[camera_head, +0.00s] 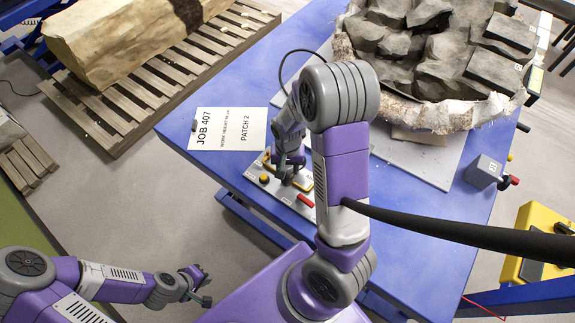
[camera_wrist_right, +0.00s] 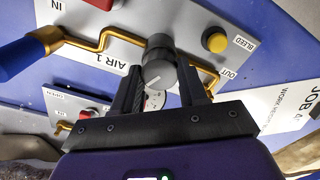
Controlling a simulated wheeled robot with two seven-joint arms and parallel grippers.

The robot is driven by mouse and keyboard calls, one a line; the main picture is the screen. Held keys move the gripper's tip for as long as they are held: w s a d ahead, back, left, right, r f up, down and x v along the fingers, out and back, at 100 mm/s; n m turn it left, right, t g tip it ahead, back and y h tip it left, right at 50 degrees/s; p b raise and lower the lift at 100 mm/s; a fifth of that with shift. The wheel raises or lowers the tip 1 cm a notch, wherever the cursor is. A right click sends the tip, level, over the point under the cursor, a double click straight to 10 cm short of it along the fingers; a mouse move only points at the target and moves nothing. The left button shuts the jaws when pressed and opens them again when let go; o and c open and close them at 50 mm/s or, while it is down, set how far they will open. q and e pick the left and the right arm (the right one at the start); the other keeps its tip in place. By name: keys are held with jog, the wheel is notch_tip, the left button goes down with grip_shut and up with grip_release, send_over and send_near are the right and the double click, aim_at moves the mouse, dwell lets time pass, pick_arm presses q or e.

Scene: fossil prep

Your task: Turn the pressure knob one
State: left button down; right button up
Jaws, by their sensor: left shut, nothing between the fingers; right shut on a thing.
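The grey pressure knob (camera_wrist_right: 157,72) sits on the AIR 1 panel (camera_wrist_right: 125,60) and has a pale pointer line on its face. In the right wrist view my right gripper (camera_wrist_right: 162,82) has its two dark fingers closed on either side of the knob. In the head view my right gripper (camera_head: 289,176) reaches down to the panel (camera_head: 252,172), and the knob is hidden beneath it. My left gripper (camera_head: 201,285) is shut and empty, low at the left, away from the table.
By the knob are a yellow BLEED button (camera_wrist_right: 217,42), a blue-handled valve (camera_wrist_right: 22,57) and a red control (camera_wrist_right: 88,114). A job sheet (camera_head: 228,129) lies left of the panel. A rock-filled jacket (camera_head: 430,117) fills the table's back right.

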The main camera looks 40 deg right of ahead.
aim_at(288, 169)
jog(key=shift+m+p, duration=0.3)
jog(key=shift+m, duration=0.8)
jog(key=o, duration=1.1)
jog(key=shift+c, duration=0.2)
notch_tip(288, 169, up, 8)
jog(key=shift+f+p, duration=0.2)
jog(key=shift+p, duration=0.75)
